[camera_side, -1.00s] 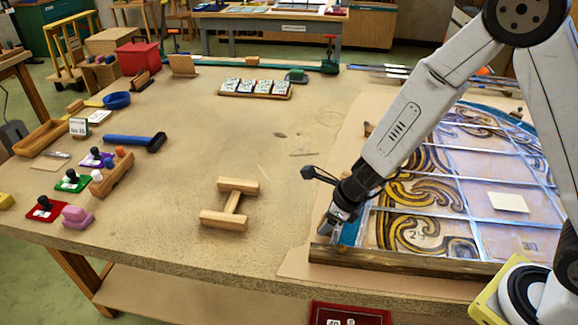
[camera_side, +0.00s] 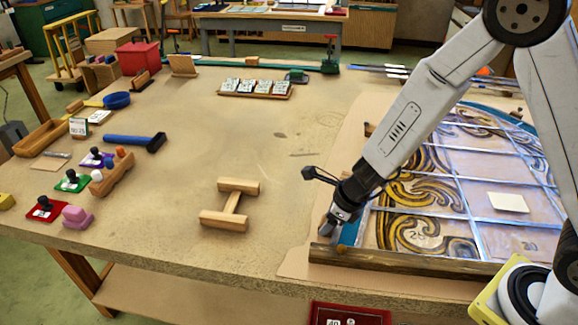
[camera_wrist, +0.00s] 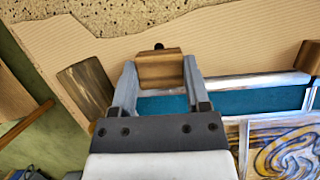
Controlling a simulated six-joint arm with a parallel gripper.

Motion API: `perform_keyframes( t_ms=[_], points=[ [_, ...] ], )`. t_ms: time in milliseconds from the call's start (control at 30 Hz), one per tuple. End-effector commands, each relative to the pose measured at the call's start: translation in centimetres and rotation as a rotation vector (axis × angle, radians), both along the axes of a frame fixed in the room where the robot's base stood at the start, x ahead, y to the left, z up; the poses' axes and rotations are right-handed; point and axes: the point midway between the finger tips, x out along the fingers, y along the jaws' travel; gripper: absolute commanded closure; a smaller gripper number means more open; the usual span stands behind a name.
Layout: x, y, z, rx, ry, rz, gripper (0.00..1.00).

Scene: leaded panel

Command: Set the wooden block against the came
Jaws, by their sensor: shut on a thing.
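My gripper (camera_wrist: 160,70) is shut on a small wooden block (camera_wrist: 160,68), which sits between its two fingertips in the wrist view. A pale metal came (camera_wrist: 255,83) runs to the right from beside the block, along a strip of blue-green glass (camera_wrist: 270,101). I cannot tell whether block and came touch. In the side view my gripper (camera_side: 332,226) is low at the near left corner of the leaded panel (camera_side: 385,245); the block is not clearly visible there.
A dark wooden batten (camera_side: 400,262) lies along the panel's near edge, and its end (camera_wrist: 87,88) shows left of my gripper. Another wooden piece (camera_wrist: 308,57) is at the right. An H-shaped wooden piece (camera_side: 232,203) lies left on the table. Bare board lies beyond the block.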

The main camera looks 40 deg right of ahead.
Motion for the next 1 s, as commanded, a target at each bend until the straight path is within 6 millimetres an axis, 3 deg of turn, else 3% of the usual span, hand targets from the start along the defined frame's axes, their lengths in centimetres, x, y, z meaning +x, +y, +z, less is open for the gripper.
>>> perform_keyframes(
  t_ms=[933,967,1000],
  points=[
    [-0.34,-0.24,-0.12,0.000,0.000,-0.001,0.95],
    [-0.35,-0.24,-0.12,0.000,0.001,-0.001,0.33],
    [-0.35,-0.24,-0.12,0.000,0.001,-0.001,0.21]
  ],
)
